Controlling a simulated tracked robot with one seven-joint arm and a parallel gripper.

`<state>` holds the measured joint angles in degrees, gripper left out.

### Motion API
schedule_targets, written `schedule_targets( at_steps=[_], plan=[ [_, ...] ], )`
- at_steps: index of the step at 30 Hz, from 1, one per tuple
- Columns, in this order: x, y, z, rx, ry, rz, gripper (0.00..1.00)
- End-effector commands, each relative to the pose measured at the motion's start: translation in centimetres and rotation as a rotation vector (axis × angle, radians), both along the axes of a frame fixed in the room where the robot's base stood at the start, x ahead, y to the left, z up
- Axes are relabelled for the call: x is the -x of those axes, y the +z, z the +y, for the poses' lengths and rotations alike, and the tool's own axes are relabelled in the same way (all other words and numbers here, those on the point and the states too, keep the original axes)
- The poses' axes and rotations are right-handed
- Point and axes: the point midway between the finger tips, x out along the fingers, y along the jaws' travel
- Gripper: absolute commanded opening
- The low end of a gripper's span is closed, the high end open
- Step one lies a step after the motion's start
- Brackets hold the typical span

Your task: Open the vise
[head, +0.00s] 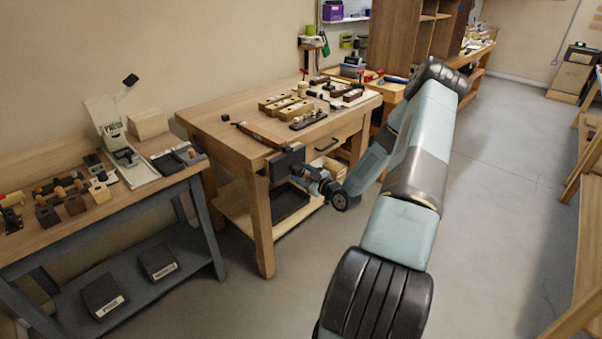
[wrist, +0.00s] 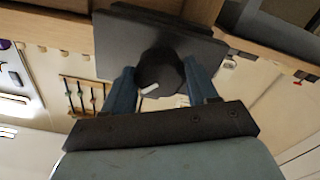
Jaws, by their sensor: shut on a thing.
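The vise (head: 287,161) is a dark plate-like jaw mounted at the front corner of the wooden workbench (head: 225,135). In the wrist view, the vise jaw (wrist: 115,40) fills the top middle, and a round dark knob (wrist: 158,72) with a small white mark stands out from it. My gripper (head: 312,178) reaches the vise from the right in the head view. In the wrist view, the blue fingers of my gripper (wrist: 160,88) are on both sides of the knob and shut on it. The gap between the vise jaw and the bench edge cannot be judged.
Wooden blocks and planes (head: 290,106) lie on the workbench top. A drawer with a dark handle (head: 327,144) is right of the vise. A lower bench (head: 120,195) with tools stands at the left. The floor (head: 500,200) to the right is clear.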

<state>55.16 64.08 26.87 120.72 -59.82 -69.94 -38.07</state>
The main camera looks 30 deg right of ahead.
Motion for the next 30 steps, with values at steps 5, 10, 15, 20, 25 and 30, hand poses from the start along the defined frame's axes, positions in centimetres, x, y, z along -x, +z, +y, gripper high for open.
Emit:
schedule_targets(
  at_steps=[5,10,15,20,25,30],
  plan=[
    [0.12,-0.25,-0.42,0.151,-0.006,-0.047,0.31],
    [0.17,-0.27,-0.52,0.212,-0.008,-0.068,0.31],
    [0.18,-0.27,-0.52,0.211,-0.008,-0.068,0.31],
    [0.15,-0.19,-0.38,0.209,-0.006,-0.071,0.72],
    [0.11,-0.11,-0.21,0.208,-0.004,-0.073,0.79],
    [0.15,-0.07,-0.15,0.208,-0.002,-0.073,0.79]
  ],
)
